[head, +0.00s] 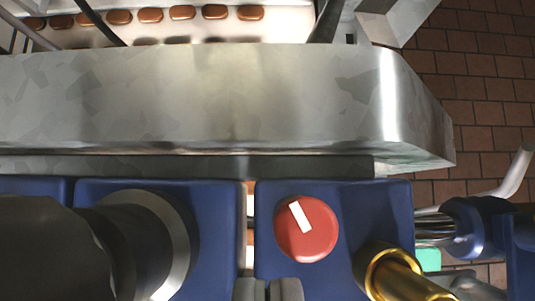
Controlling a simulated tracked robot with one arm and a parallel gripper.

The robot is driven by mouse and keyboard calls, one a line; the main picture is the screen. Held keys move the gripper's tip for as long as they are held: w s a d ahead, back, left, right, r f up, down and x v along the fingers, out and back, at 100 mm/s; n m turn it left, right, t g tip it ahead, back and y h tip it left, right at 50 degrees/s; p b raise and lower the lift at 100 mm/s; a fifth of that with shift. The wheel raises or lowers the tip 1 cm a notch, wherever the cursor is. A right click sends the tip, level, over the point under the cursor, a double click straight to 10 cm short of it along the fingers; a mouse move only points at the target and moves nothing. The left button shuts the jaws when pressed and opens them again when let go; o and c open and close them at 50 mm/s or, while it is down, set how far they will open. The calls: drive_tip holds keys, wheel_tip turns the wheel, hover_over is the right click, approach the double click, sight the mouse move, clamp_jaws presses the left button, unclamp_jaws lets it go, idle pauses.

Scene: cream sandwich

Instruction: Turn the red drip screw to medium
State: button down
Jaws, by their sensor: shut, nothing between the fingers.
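The red drip screw (317,244) is a round red knob with a white bar marker on its top. The bar is tilted, its upper end leaning left of vertical. The screw sits on a blue block (345,197) right of the picture's middle. My gripper (268,290) shows at the bottom edge, left of and below the screw and apart from it. Its two grey fingers are together with nothing between them. The rest of the gripper is out of view.
A grey metal beam (220,100) runs across behind the screw. A brass fitting (400,278) stands close at the screw's lower right. A dark cylinder with a grey ring (178,235) is on the left blue block. Several brown biscuits (182,13) lie beyond the beam.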

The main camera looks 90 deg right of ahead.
drive_tip(key=shift+s+d, duration=0.15)
drive_tip(key=shift+d, duration=0.15)
idle(0.7)
drive_tip(key=shift+s+b, duration=0.9)
drive_tip(key=shift+b, duration=0.15)
drive_tip(key=shift+a, duration=0.1)
drive_tip(key=shift+s+a, duration=0.1)
drive_tip(key=shift+a, duration=0.15)
wheel_tip(320, 180, up, 6)
drive_tip(key=p, duration=0.5)
drive_tip(key=shift+p, duration=0.3)
